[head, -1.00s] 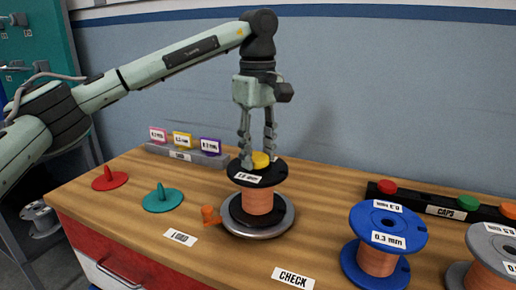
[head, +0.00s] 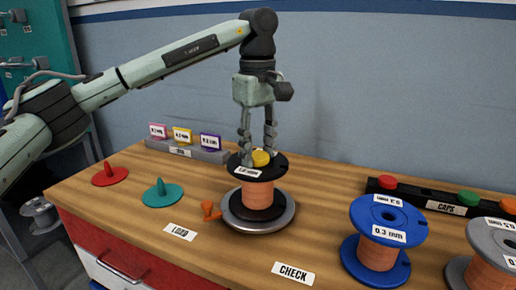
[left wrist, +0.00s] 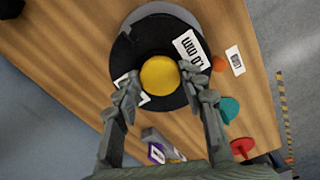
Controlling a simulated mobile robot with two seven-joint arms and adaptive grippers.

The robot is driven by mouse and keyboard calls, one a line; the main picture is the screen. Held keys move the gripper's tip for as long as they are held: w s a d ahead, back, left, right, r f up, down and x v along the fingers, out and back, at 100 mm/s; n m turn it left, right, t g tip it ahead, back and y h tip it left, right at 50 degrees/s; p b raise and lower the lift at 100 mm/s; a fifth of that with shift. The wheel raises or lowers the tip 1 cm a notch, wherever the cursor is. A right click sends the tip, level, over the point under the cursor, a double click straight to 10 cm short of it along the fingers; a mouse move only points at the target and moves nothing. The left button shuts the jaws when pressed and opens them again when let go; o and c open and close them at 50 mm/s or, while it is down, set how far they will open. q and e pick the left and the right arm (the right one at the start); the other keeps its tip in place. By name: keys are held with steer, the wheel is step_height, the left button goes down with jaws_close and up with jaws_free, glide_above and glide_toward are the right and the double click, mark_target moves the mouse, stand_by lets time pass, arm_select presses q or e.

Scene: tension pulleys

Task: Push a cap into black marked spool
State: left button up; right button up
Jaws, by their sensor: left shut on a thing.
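The black spool (head: 274,163) with copper-coloured wire stands upright on a round metal base on the table. A yellow cap (head: 261,158) sits at the centre of its top flange; it also shows in the left wrist view (left wrist: 160,75), over the middle of the black flange (left wrist: 127,62). My left gripper (head: 257,156) points straight down over the spool, its fingers on two sides of the cap and shut on it. How deep the cap sits in the spool's hole is hidden. My right gripper is not in view.
An orange knob (head: 210,210) sticks out beside the base. Red (head: 109,177) and teal (head: 162,195) pegged discs lie at left. Behind is a grey label rack (head: 187,151). A blue spool (head: 388,222), a grey spool (head: 490,250) and the black caps rack (head: 420,197) are at right.

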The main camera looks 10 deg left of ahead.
arm_select(q)
steer(key=o, duration=1)
steer(key=shift+f, duration=0.4)
steer(key=shift+c, duration=0.2)
steer(key=shift+r, duration=0.1)
steer(key=shift+r, duration=0.55)
step_height(320, 180, up, 11)
steer(key=shift+f, duration=0.1)
